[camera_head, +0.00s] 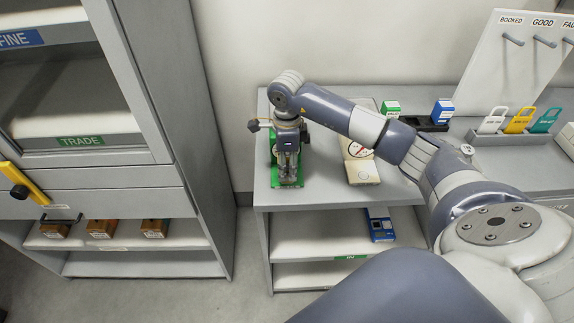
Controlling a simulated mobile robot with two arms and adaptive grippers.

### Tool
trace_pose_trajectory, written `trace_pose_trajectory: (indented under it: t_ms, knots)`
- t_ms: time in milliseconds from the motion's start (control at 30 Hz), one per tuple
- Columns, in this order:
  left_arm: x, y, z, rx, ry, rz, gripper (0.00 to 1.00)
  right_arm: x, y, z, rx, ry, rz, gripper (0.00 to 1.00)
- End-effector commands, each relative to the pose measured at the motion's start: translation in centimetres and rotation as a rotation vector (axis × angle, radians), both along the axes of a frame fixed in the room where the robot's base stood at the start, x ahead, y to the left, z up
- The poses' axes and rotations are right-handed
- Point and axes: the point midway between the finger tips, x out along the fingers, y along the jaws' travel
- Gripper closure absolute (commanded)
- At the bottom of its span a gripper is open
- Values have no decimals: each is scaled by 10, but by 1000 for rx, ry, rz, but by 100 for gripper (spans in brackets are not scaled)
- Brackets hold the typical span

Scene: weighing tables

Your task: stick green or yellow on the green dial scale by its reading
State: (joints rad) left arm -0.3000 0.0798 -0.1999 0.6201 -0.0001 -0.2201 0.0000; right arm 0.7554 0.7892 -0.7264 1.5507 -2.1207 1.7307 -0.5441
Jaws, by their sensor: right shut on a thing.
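The green dial scale (274,180) stands at the left end of the grey table, mostly hidden behind my right gripper. Its dial and reading cannot be seen. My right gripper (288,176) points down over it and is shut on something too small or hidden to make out. Whether the held thing touches the scale cannot be told. A green-and-white box (391,107) and a blue-and-white box (442,110) stand at the back of the table. No sticker can be made out. My left gripper is not in view.
A cream dial scale (362,172) stands right of the green one, partly behind my right arm. A blue device (380,226) is on the shelf below. White, yellow and teal tags stand in a grey rack (512,138). A grey cabinet (192,120) stands left, across a floor gap.

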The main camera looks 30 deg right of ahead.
Motion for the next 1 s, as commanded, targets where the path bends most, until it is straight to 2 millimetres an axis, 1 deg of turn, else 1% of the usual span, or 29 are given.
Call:
trace_pose_trajectory:
  t_ms: [33,600,700,1000]
  knots:
    - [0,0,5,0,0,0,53,0,0,8,0,-2,0,78]
    - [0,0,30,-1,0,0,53,1,-1,53,-1,-3,-1,78]
    - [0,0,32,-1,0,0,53,1,0,56,-1,-3,-1,78]
    - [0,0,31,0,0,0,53,1,0,55,0,-2,-1,78]
